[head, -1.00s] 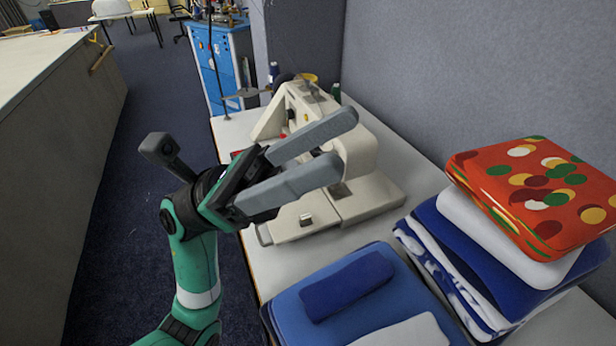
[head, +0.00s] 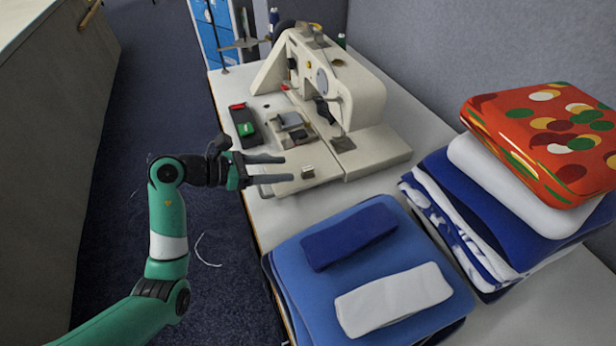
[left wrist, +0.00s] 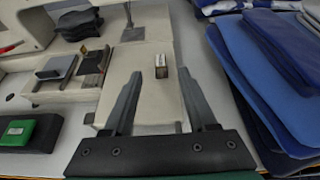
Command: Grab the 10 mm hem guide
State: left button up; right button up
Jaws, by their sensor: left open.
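A small metal-and-beige block (head: 308,172) stands on the sewing machine's flat bed, near its front edge. It also shows in the left wrist view (left wrist: 161,66), between my fingertips, with a small label I cannot read. Two flat grey pieces lie farther back, a light one (left wrist: 57,67) and a dark one with a yellow tag (left wrist: 93,66). I cannot tell from markings which piece is the 10 mm hem guide. My left gripper (head: 287,168) is open and empty, its fingers pointing at the small block from the left. My right gripper is not in view.
The cream sewing machine (head: 352,88) rises behind the bed. A green-and-red dark case (head: 244,127) lies left of the grey pieces. Folded blue cloths (head: 395,240) lie in front, and a tall fabric stack (head: 540,190) stands at the right.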

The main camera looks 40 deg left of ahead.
aim_at(307, 169)
pick_arm(q)
jog(key=shift+w+d+f, duration=0.1)
jog(key=shift+w+d, duration=0.05)
jog(key=shift+w, duration=0.15)
jog(key=shift+w+d+f+b, duration=0.1)
jog(key=shift+w+f+b, duration=0.15)
jog(key=shift+b, duration=0.05)
jog(key=b+x, duration=0.2)
jog(key=x, duration=0.2)
jog(key=shift+w+d, duration=0.15)
grip_shut()
